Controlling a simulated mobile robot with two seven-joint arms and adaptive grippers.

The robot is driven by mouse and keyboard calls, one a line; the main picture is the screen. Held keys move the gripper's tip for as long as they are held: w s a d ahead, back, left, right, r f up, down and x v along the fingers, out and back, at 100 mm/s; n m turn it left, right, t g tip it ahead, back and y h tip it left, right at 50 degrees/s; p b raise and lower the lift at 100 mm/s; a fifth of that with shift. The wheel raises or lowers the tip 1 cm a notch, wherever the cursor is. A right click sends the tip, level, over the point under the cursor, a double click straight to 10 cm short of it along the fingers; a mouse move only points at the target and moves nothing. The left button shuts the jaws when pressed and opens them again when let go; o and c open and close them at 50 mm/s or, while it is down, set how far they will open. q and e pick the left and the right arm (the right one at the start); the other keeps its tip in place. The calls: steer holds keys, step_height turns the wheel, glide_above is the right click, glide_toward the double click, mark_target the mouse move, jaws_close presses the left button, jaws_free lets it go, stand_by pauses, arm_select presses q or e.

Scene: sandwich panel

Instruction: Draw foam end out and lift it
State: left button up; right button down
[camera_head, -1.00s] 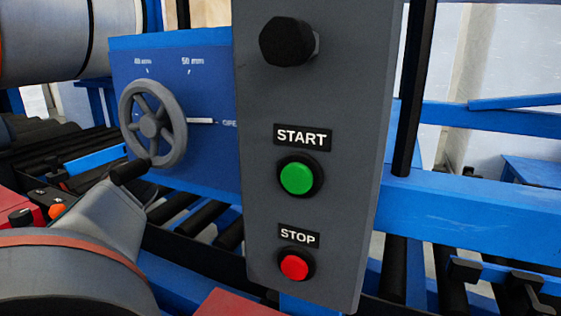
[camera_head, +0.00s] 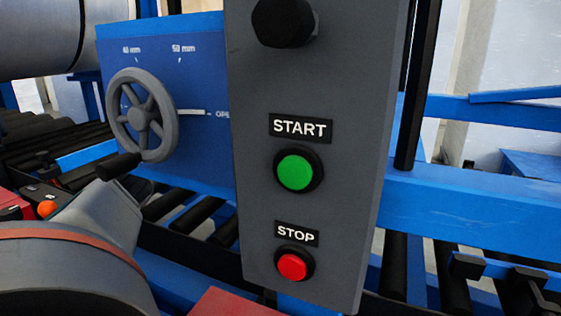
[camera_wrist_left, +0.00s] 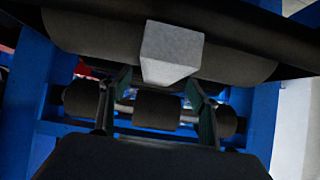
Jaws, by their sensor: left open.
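In the left wrist view, my left gripper (camera_wrist_left: 160,105) is open, with its two dark fingers apart. A pale grey block (camera_wrist_left: 172,52), which may be the foam end, sits ahead of and above the fingers against a wide dark cylinder (camera_wrist_left: 90,35). The gripper is not around the block, and nothing shows held between the fingers. A short dark roller (camera_wrist_left: 157,110) lies behind the gap between the fingers. The head view shows neither the block nor the gripper fingers. My right gripper is not in view.
A grey control box with a green START button (camera_head: 294,172) and a red STOP button (camera_head: 291,267) fills the middle of the head view. Left of it are a handwheel (camera_head: 142,115) and a blue scale plate (camera_head: 195,75). Blue frame beams (camera_wrist_left: 265,120) flank the gripper.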

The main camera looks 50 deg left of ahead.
arm_select(q)
steer(key=shift+x, duration=2.35)
steer(key=c, duration=1.2)
